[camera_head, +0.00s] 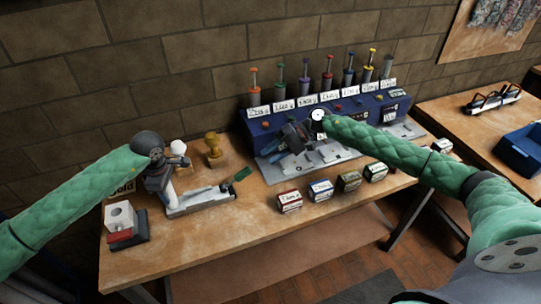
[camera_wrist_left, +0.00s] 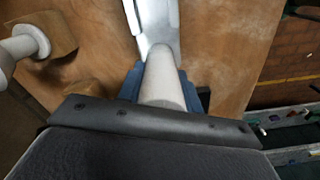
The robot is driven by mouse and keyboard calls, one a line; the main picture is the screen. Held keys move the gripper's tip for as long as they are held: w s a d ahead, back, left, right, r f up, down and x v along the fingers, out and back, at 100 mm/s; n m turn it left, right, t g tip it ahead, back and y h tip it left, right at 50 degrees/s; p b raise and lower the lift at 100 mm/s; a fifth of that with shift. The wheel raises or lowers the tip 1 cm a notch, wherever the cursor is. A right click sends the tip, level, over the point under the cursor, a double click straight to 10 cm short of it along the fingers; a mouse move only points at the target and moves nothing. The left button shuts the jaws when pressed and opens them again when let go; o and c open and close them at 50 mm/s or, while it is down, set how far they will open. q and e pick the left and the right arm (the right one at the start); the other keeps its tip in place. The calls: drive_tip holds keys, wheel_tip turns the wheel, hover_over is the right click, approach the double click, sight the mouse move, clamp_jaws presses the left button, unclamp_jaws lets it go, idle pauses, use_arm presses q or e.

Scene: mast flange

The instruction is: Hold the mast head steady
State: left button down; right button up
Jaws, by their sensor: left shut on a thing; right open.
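The mast head shows in the left wrist view as a smooth pale grey rounded cylinder (camera_wrist_left: 163,82). My left gripper (camera_wrist_left: 162,92) is shut on it, with blue finger pads on both sides. Beyond it, a bright metal plate (camera_wrist_left: 157,22) lies on the wooden bench. In the head view my left gripper (camera_head: 158,182) is low over the left of the bench, beside a pale metal fixture (camera_head: 203,199); the gripper mostly hides the mast head there. My right gripper (camera_head: 290,138) is open over the front of the blue console, apart from the mast head.
The blue console (camera_head: 262,128) carries several coloured plungers with labels. Several small labelled boxes (camera_head: 320,190) stand along the bench's front edge. A white roll on a red and dark base (camera_head: 121,222) sits at the left. A blue bin (camera_head: 522,147) is far right.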

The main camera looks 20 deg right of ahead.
use_arm(q)
drive_tip(key=c, duration=0.9)
unclamp_jaws()
drive_tip(key=shift+o, duration=0.2)
